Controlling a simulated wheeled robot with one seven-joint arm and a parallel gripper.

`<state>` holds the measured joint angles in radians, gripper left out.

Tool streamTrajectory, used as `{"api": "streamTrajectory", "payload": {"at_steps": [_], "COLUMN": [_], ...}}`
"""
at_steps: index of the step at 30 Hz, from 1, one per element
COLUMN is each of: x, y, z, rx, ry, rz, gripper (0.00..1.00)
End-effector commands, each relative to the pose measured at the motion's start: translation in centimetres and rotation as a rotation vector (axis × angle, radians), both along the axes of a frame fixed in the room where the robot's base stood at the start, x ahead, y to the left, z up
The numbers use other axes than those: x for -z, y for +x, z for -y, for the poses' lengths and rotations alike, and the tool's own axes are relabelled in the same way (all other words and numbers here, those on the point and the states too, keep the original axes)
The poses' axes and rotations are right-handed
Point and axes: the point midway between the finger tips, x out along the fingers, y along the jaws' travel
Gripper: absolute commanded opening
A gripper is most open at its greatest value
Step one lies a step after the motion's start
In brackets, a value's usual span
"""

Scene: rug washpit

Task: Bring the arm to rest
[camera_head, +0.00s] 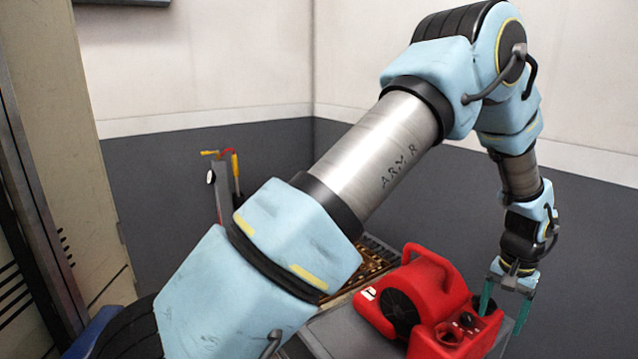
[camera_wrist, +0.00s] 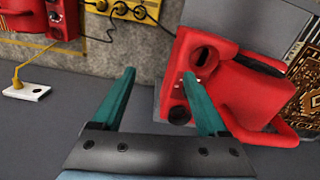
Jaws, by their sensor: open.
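My arm is raised and bent across the head view, with its forearm hanging down at the right. My gripper (camera_head: 505,312) is open and points down at the right end of a red blower-like machine (camera_head: 432,285). In the wrist view the gripper's teal fingers (camera_wrist: 159,76) are spread apart with nothing held between them. The right finger overlaps the red machine (camera_wrist: 240,100) in that view; I cannot tell whether they touch. The left finger is seen against grey floor.
The red machine stands on a grey surface (camera_head: 335,325). A patterned rug (camera_head: 375,262) lies behind it. A grey post (camera_head: 222,190) with a yellow handle stands farther back.

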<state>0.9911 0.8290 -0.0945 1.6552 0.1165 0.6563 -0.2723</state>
Motion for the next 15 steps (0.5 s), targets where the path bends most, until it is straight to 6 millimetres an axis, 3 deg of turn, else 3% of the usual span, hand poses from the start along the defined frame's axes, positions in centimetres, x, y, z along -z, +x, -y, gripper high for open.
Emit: {"api": "streamTrajectory", "payload": {"at_steps": [8, 11, 15], "x": [-3.3, -4.8, -7.6], "y": [3.5, 5.0, 7.4], "z": [-4.6, -7.2, -12.3], "rx": [-0.075, -0.117, -0.192], "ry": [-0.01, -0.015, -0.024], "rz": [0.009, 0.014, 0.026], "gripper": [0.76, 0.76, 0.76]}}
